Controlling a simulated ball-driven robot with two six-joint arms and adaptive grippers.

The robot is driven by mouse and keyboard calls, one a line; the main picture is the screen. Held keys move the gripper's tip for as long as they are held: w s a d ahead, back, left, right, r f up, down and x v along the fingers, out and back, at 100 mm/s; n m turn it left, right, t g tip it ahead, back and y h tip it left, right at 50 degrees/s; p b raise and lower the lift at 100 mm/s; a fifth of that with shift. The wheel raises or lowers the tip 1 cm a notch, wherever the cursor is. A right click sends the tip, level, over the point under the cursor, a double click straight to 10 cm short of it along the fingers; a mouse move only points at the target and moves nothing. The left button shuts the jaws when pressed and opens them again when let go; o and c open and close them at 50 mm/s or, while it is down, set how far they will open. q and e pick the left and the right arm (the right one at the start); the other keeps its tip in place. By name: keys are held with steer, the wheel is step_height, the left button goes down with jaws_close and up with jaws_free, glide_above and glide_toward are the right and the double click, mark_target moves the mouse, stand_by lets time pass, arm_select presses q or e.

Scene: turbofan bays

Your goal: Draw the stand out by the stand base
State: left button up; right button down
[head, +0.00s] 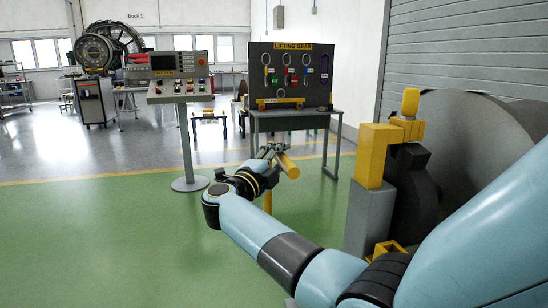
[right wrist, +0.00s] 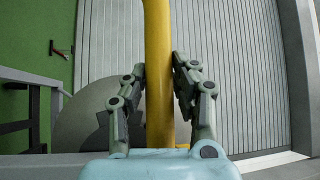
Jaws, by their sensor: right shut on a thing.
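My right gripper (head: 274,151) is at the middle of the head view, at the end of my blue arm. It is shut on a yellow bar (head: 288,166). In the right wrist view the bar (right wrist: 159,70) runs from the top edge down between the fingers (right wrist: 160,85). Part of the bar is hidden behind my wrist, and a yellow piece shows below it. I cannot tell whether this bar belongs to the stand base. At the right, a grey and yellow post (head: 371,190) stands beside a large dark round body (head: 465,150). My left gripper is not in view.
A control console (head: 180,90) on a post stands left of centre. A lifting gear board (head: 291,75) stands on a table (head: 336,140) behind my gripper. A grey shutter wall (head: 460,50) is at the right. The green floor (head: 100,230) at the left is clear.

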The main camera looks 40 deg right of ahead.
steer(key=shift+s+d, duration=0.15)
steer(key=shift+d, duration=0.1)
steer(key=c, duration=1.4)
jaws_free()
steer(key=o, duration=0.4)
steer(key=shift+a, duration=0.1)
steer(key=shift+c, duration=0.2)
steer(key=v, duration=0.7)
steer(key=shift+a, duration=0.35)
